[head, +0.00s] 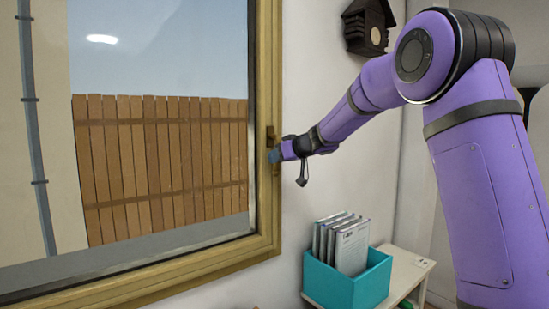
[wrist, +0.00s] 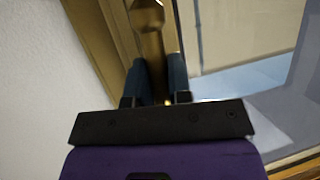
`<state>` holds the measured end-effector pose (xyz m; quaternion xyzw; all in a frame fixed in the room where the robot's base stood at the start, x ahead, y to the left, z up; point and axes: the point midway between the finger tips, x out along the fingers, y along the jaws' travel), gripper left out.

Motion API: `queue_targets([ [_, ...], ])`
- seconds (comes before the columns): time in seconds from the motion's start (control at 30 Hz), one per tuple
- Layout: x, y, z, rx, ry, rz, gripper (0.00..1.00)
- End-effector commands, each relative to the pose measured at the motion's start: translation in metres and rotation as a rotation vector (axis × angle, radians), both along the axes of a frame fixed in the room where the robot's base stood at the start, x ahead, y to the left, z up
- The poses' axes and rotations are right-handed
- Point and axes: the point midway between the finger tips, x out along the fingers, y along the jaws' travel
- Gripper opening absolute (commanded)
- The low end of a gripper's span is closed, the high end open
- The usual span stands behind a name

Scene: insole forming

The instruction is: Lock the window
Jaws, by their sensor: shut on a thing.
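The window (head: 262,95) has a wooden frame and fills the left of the head view. Its brass-coloured handle (head: 270,135) sits on the right side of the frame and points up and down. My gripper (head: 275,156) is at the handle, its fingers shut on the lower part. In the wrist view the two dark blue fingers (wrist: 158,80) stand on either side of the handle, and the golden handle (wrist: 147,18) shows above and between them. The fingers hide part of the handle in the head view. The sash looks closed against the frame.
A teal box (head: 345,290) with several upright cases (head: 350,248) stands on a small white table (head: 408,268) below my arm. A dark wooden birdhouse-like clock (head: 367,27) hangs on the wall. A wooden fence (head: 160,160) shows outside through the glass.

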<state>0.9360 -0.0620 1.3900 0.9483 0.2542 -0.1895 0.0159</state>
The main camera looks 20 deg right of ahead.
Motion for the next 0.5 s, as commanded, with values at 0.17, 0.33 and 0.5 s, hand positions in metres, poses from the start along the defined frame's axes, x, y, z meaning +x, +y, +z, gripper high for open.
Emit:
queue_targets([
  [0.17,0.0010,-0.0037,-0.0005,-0.052,-0.016,-0.001,0.00],
  [0.33,0.0014,-0.0051,-0.0006,-0.076,-0.024,-0.001,0.00],
  [0.5,0.0015,-0.0057,-0.0005,-0.081,-0.026,-0.001,0.00],
])
